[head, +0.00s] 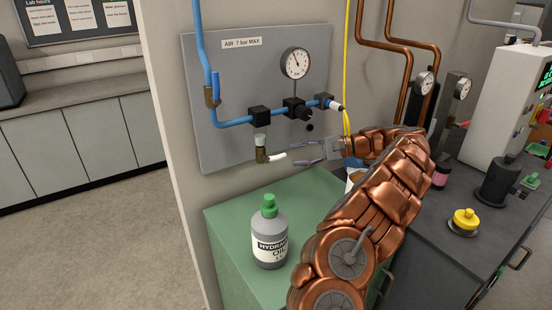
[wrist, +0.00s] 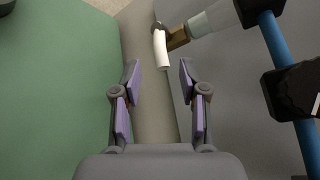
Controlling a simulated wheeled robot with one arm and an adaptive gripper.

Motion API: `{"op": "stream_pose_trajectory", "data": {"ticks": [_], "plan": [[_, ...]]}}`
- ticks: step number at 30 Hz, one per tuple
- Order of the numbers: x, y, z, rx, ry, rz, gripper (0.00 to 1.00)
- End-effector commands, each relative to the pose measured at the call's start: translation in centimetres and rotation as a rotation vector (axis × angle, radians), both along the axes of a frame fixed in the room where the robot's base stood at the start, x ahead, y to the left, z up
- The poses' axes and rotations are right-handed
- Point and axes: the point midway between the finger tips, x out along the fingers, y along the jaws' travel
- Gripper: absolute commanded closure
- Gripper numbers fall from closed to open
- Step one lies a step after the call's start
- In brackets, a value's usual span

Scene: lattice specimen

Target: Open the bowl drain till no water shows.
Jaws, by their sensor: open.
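The bowl (head: 261,142) hangs under the blue air line on the grey panel. It is pale and small, and I cannot make out a water level in it. A brass drain fitting (head: 261,155) sits at its bottom, with a white handle-like piece (head: 276,158) sticking out to the right. In the wrist view the bowl (wrist: 212,20), brass fitting (wrist: 178,37) and white piece (wrist: 161,48) show at the top. My gripper (head: 297,153) is open, just right of the white piece. In the wrist view the white end lies ahead of the open fingertips (wrist: 160,70); contact is not visible.
The grey panel (head: 225,125) carries a gauge (head: 295,63) and a blue pipe (head: 235,122) close to my gripper. A green-capped oil bottle (head: 269,235) stands on the green cabinet (head: 232,225) below. The cabinet top left of the bottle is clear.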

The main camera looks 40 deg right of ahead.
Motion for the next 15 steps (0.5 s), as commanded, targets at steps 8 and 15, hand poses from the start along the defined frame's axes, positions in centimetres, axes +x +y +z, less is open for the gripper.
{"op": "stream_pose_trajectory", "data": {"ticks": [8,15], "plan": [[1.9,2.6,-0.4,0.003,0.001,0.003,0.57],[3.6,4.7,-1.1,0.002,0.002,0.003,0.57]]}}
